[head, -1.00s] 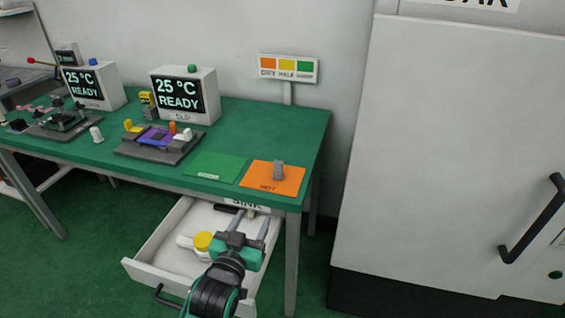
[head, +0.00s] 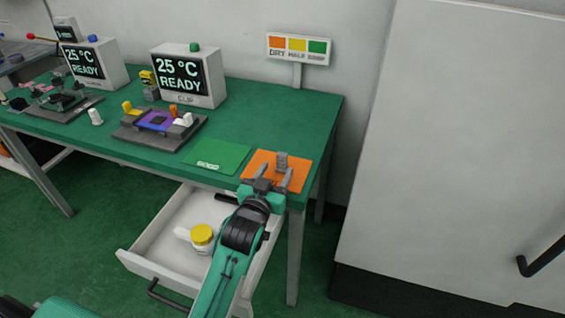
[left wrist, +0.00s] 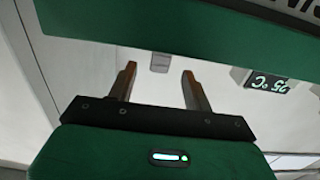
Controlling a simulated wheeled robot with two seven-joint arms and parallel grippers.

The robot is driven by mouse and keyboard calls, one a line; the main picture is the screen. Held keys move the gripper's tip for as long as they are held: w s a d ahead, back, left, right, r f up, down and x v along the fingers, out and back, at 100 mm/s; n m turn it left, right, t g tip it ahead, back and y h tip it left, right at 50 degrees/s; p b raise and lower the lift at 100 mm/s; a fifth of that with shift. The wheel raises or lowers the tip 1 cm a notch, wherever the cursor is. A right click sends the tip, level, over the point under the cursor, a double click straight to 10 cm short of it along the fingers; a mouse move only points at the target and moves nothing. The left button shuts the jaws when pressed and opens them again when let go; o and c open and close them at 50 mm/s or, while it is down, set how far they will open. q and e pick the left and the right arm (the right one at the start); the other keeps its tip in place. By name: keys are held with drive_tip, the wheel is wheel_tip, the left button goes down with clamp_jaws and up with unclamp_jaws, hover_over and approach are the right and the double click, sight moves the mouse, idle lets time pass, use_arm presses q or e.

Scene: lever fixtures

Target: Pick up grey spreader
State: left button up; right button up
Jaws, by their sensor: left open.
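The grey spreader (head: 282,160) is a small upright grey piece standing on the orange mat (head: 258,158) at the table's front right corner. My left gripper (head: 278,172) is open, with its two fingers pointing at the spreader from the front edge. In the left wrist view the spreader (left wrist: 160,62) shows beyond and between the two open fingertips (left wrist: 160,68), and nothing is between the jaws. In the head view the fingers partly overlap the mat, so the exact gap to the spreader is hard to tell. My right gripper is not in view.
A green mat (head: 218,155) lies left of the orange one. A purple-topped fixture (head: 158,122) and display boxes (head: 188,76) stand farther left. A white cabinet (head: 450,130) stands at right.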

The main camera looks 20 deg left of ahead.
sight(281, 160)
use_arm(q)
drive_tip(key=shift+w+r, duration=0.15)
drive_tip(key=shift+w, duration=2.95)
drive_tip(key=shift+c, duration=0.2)
drive_tip(key=c, duration=1)
